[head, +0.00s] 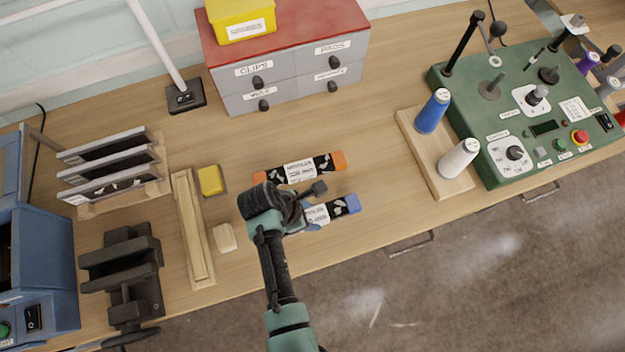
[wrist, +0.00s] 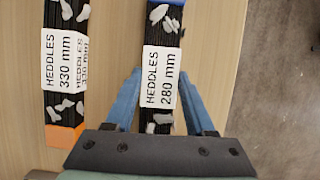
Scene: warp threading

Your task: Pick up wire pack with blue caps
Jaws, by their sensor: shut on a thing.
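The wire pack with blue caps (head: 340,208) lies near the front of the wooden table, partly hidden by my gripper (head: 315,206). In the wrist view this pack (wrist: 162,30) is black with pale marks and a white label reading "HEDDLES 280 mm". A bit of blue cap shows at its top edge. My blue fingers stand on both sides of it and are shut on it around the label. Its other end is hidden under the gripper. I cannot tell whether it is off the table.
A similar pack with orange caps (head: 300,169), labelled 330 mm, lies just behind. A yellow block (head: 211,180), a pale block (head: 225,238) and a wooden tray (head: 184,240) are to the left. Blue and white thread spools (head: 433,111) stand right. Drawers (head: 290,78) are behind.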

